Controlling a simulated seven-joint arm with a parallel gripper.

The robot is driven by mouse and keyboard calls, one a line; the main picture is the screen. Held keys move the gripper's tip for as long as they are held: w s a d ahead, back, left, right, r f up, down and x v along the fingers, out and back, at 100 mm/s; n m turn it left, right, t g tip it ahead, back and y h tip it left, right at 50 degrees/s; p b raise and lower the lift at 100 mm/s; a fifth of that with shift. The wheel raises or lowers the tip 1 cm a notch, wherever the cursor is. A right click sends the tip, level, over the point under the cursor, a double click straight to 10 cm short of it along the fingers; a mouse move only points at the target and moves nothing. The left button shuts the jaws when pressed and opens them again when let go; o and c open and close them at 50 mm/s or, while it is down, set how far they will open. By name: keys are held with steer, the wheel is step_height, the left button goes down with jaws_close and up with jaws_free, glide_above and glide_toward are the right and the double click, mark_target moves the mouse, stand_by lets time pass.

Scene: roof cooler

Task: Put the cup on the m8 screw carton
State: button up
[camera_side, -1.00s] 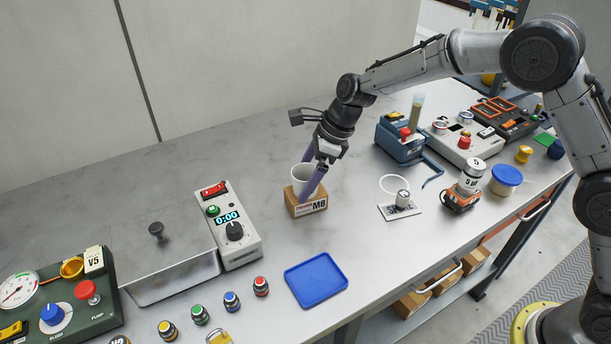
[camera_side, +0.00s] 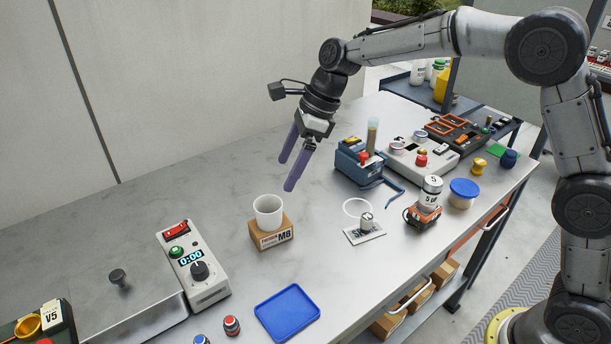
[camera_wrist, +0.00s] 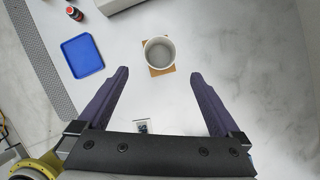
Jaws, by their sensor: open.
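The white cup (camera_side: 268,211) stands upright on top of the brown M8 screw carton (camera_side: 271,239) in the side view. In the wrist view the cup (camera_wrist: 159,53) is seen from above, with corners of the carton (camera_wrist: 155,72) showing around it. My gripper (camera_side: 288,172) is open and empty, above and behind the cup, up and to its right in the side view. Its purple fingers (camera_wrist: 160,80) are apart in the wrist view and do not touch the cup.
A blue tray (camera_side: 287,313) lies in front of the carton. A grey timer box (camera_side: 194,266) with a red switch stands to the left. A blue device (camera_side: 362,163), a label card (camera_side: 365,233) and an orange-based can (camera_side: 428,205) stand to the right.

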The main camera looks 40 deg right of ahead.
steer(key=s+d+r+n+t+h, duration=0.1)
steer(key=s+d+r+n, duration=0.4)
steer(key=s, duration=0.3)
steer(key=s+d+r+n+t+h, duration=0.1)
steer(key=s+d+r+n, duration=0.25)
steer(key=s+n, duration=0.35)
steer(key=s+d+f+n, duration=0.1)
steer(key=s+d+n, duration=0.1)
steer(key=s, duration=0.4)
steer(key=s+d+f+n+t+h, duration=0.1)
steer(key=s+d+f+n, duration=0.1)
steer(key=s+n, duration=0.3)
steer(key=s+d+f+n+h, duration=0.1)
steer(key=s+d+f+n, duration=0.1)
steer(key=s, duration=0.5)
steer(key=shift+s+d+n, duration=0.2)
steer(key=shift+d+n, duration=0.65)
steer(key=shift+n, duration=0.35)
